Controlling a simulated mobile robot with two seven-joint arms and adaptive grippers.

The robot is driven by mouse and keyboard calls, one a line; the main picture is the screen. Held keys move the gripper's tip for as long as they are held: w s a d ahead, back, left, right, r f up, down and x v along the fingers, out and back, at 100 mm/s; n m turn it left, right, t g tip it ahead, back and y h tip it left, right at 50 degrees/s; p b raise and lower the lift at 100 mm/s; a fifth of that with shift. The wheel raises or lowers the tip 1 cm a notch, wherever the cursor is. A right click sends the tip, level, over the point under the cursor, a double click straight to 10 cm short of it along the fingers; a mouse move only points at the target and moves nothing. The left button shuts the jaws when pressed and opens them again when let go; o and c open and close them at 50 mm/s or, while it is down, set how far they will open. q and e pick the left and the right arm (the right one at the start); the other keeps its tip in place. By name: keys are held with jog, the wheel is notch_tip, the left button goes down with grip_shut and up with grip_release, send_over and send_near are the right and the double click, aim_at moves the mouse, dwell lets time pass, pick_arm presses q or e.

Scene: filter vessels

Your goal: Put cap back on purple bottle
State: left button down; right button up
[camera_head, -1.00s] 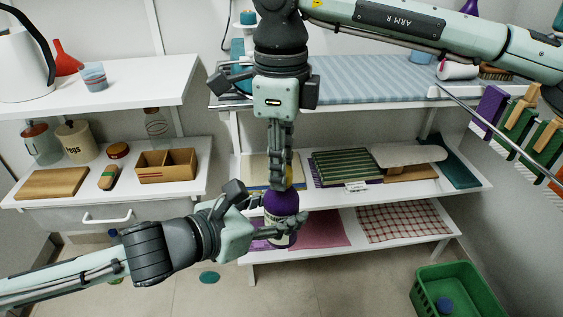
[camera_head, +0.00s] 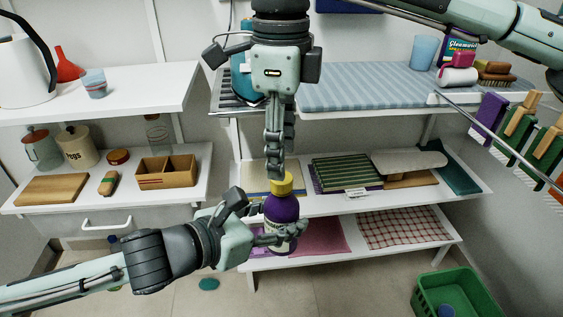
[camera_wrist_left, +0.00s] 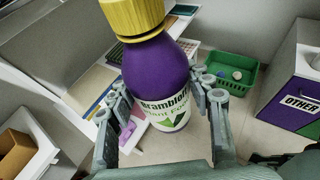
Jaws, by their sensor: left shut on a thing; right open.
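The purple bottle (camera_head: 282,210) with a white label is upright in my left gripper (camera_head: 270,232), which is shut around its lower body. It also shows in the left wrist view (camera_wrist_left: 158,72), between the fingers of my left gripper (camera_wrist_left: 168,118). The yellow cap (camera_head: 282,184) sits on top of the bottle's neck; it shows large in the left wrist view (camera_wrist_left: 132,14), its top cut off by the frame edge. My right gripper (camera_head: 275,170) points down just above the cap. It is open and seen edge-on; whether a fingertip still touches the cap I cannot tell.
A green basket (camera_head: 455,290) is on the floor at the right. A left shelf holds a wooden divided box (camera_head: 166,168). The floor around my left arm is mostly clear.

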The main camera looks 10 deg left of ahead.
jog(key=shift+c, duration=0.4)
notch_tip(320, 180, up, 4)
jog(key=n, duration=0.4)
jog(key=shift+f, duration=0.2)
jog(key=shift+f, duration=0.1)
send_over(282, 215)
jog(key=w, duration=0.3)
jog(key=shift+s+a+f, duration=0.1)
jog(key=shift+f, duration=1.85)
jog(key=shift+a+f, duration=0.1)
jog(key=shift+f, duration=1.85)
jog(key=shift+c, duration=0.2)
grip_shut()
